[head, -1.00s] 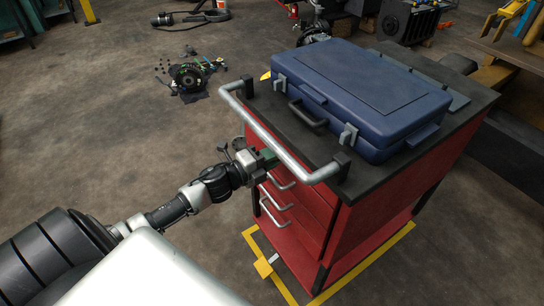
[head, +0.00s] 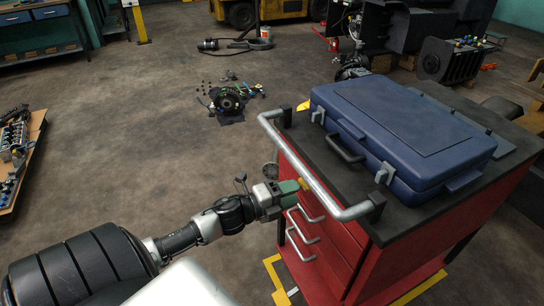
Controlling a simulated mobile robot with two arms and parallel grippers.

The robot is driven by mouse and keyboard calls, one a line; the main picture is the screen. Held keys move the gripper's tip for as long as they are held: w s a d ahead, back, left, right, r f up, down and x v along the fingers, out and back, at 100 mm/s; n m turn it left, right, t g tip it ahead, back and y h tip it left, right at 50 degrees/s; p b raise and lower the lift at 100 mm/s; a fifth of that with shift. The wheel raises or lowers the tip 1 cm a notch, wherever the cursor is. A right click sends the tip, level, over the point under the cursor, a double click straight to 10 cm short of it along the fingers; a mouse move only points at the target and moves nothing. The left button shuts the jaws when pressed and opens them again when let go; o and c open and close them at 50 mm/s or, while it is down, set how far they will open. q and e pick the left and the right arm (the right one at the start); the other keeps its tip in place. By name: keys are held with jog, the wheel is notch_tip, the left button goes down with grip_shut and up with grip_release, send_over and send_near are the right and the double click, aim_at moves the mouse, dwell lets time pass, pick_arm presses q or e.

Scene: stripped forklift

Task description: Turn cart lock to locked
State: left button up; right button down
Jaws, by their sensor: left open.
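The red tool cart (head: 345,258) with a black top stands at the right. Its drawer front with silver handles (head: 302,230) faces my left arm, below a bent silver push bar (head: 312,172). My left gripper (head: 288,190) is open, close to the upper part of the drawer front and below the push bar. I cannot tell whether it touches the cart. I cannot make out the cart lock; the gripper and bar cover part of that front. My right gripper is not in view.
A closed blue case (head: 405,125) lies on the cart top. Yellow floor tape (head: 277,280) runs around the cart's base. A round part on a dark mat (head: 228,103) lies on the open floor. A wooden pallet with metal parts (head: 18,160) is at the left.

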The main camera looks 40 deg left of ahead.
pick_arm(q)
jog(key=v, duration=0.6)
jog(key=shift+s, duration=0.3)
jog(key=shift+a, duration=0.1)
jog(key=s+a+f+n+g+y+p, duration=0.1)
jog(key=a+f+n+y, duration=0.1)
jog(key=f+n+y, duration=0.3)
jog(key=s+a+f+n+g+p, duration=0.1)
jog(key=a+f+n, duration=0.1)
jog(key=f, duration=0.5)
jog(key=s+d+f+n+g+y+p, duration=0.15)
jog(key=s+f+n, duration=0.25)
jog(key=f, duration=0.4)
jog(key=s+f+n+g+y+p, duration=0.1)
jog(key=s+f+n+g, duration=0.3)
jog(key=f, duration=0.5)
jog(key=s+d+f+n+g, duration=0.1)
jog(key=s+d+f, duration=0.3)
jog(key=s, duration=0.4)
jog(key=s+d+f+n+g+p, duration=0.1)
jog(key=s+d+f+g, duration=0.3)
jog(key=s, duration=0.4)
jog(key=s+d+f+n+g+p, duration=0.1)
jog(key=s+d+f+n+g, duration=0.2)
jog(key=s+d+f, duration=0.2)
jog(key=s+d, duration=0.1)
jog(key=s, duration=0.2)
jog(key=shift+d+f+h, duration=0.2)
jog(key=shift+d+h, duration=0.1)
jog(key=shift+h, duration=0.05)
